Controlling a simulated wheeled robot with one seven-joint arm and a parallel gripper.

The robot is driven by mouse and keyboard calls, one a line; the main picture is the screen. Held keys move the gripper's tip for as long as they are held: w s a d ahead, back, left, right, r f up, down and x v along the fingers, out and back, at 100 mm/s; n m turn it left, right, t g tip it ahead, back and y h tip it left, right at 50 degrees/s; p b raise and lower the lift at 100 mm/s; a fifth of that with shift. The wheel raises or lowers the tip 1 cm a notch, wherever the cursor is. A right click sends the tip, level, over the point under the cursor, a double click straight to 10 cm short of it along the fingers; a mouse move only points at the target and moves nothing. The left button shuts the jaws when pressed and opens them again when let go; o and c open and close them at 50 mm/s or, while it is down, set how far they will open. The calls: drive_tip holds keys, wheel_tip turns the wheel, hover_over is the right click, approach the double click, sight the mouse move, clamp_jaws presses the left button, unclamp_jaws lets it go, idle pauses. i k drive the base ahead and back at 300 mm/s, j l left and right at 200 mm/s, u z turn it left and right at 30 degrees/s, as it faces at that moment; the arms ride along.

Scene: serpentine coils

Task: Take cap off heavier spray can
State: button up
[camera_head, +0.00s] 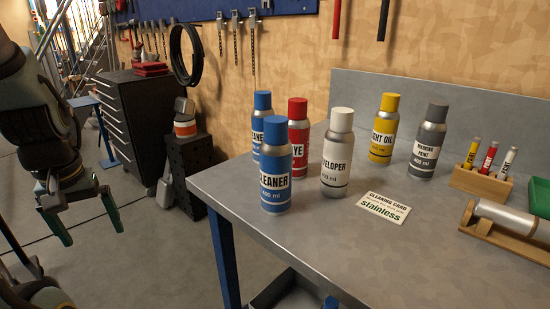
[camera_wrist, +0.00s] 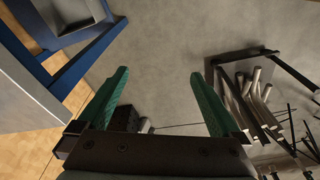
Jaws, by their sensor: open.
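Two blue-capped cleaner cans stand upright on the grey metal bench; the front one (camera_head: 276,175) is at the near left and the other (camera_head: 261,130) is behind it, partly hidden. A red-capped can (camera_head: 298,130), a white-capped developer can (camera_head: 338,160), a yellow-capped light oil can (camera_head: 383,135) and a grey-capped marking paint can (camera_head: 427,145) also stand there. All caps are on. Which can is heavier cannot be seen. My gripper (camera_head: 91,225) is open and empty, left of the bench over the floor. Its green fingers also show in the wrist view (camera_wrist: 160,95).
A cleaning card (camera_head: 383,208) reading "stainless" lies before the cans. A wooden rack with small marker tubes (camera_head: 482,180) and a metal cylinder on a wooden cradle (camera_head: 512,220) stand right. A green tray (camera_head: 539,196) is at the right edge. A dark drawer cabinet (camera_head: 135,125) stands back left.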

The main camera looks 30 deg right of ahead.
sight(276, 126)
drive_tip(key=k+l+z, duration=0.15)
drive_tip(key=k+z, duration=0.25)
drive_tip(key=k, duration=0.25)
drive_tip(key=i+j+z, duration=0.15)
drive_tip(key=z, duration=0.3)
drive_tip(key=i+j+z, duration=0.1)
drive_tip(key=z, duration=0.3)
drive_tip(key=i+j+z, duration=0.1)
drive_tip(key=j+z, duration=0.15)
drive_tip(key=z, duration=0.2)
